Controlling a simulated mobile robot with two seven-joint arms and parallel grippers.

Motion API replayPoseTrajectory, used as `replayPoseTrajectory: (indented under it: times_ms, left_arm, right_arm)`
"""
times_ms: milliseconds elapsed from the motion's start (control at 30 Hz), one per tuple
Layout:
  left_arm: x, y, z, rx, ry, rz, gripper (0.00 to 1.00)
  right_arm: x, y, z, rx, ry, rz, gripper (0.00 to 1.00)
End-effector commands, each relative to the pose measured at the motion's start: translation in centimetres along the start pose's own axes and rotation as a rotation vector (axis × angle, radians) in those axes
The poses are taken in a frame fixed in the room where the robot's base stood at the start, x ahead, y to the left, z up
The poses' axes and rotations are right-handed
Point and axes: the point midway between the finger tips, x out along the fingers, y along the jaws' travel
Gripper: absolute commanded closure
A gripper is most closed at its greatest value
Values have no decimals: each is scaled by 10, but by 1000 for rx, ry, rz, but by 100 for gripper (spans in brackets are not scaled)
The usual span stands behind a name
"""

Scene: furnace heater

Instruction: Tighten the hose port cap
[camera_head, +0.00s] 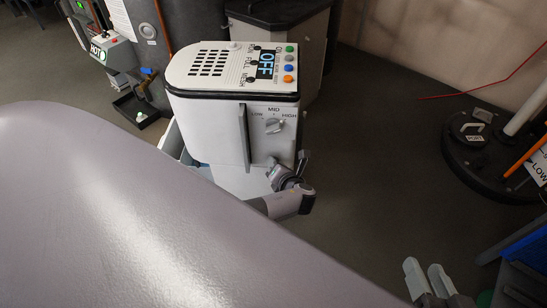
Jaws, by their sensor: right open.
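A white heater (225,125) stands in the middle, with a grille, an OFF display, coloured buttons and a LOW-MID-HIGH knob (274,126). My right gripper (423,270) is at the bottom right, open and empty, well apart from the heater.
The large grey shape hides the lower left. A dark round base (490,165) with a white pole stands at the right. A box marked HOT (112,52) is at the upper left. Dark floor (385,150) right of the heater is clear.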

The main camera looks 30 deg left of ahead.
Motion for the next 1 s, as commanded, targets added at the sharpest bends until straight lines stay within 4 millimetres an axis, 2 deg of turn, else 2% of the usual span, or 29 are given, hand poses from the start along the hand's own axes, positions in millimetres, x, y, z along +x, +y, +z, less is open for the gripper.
replayPoseTrajectory:
  times_ms: [33,167,200,267,600,767,1000]
  left_arm:
    - [-1,-8,-11,39,13,17,100]
    - [-1,-9,-10,119,13,71,100]
    - [-3,-6,-9,119,14,71,58]
    - [-2,-6,-8,116,14,69,38]
    - [-1,-4,-4,110,6,71,38]
    - [-19,-3,-1,111,6,70,38]
    - [-56,-6,-2,112,9,69,38]
  right_arm:
    - [4,-1,5,13,5,-15,57]
    - [9,-6,6,40,18,-47,57]
    - [7,-7,3,41,17,-47,57]
    - [7,-7,3,40,15,-46,57]
    - [7,-7,4,45,13,-48,57]
    - [0,-3,-1,14,0,-13,57]
    - [-12,9,-2,-59,-30,61,57]
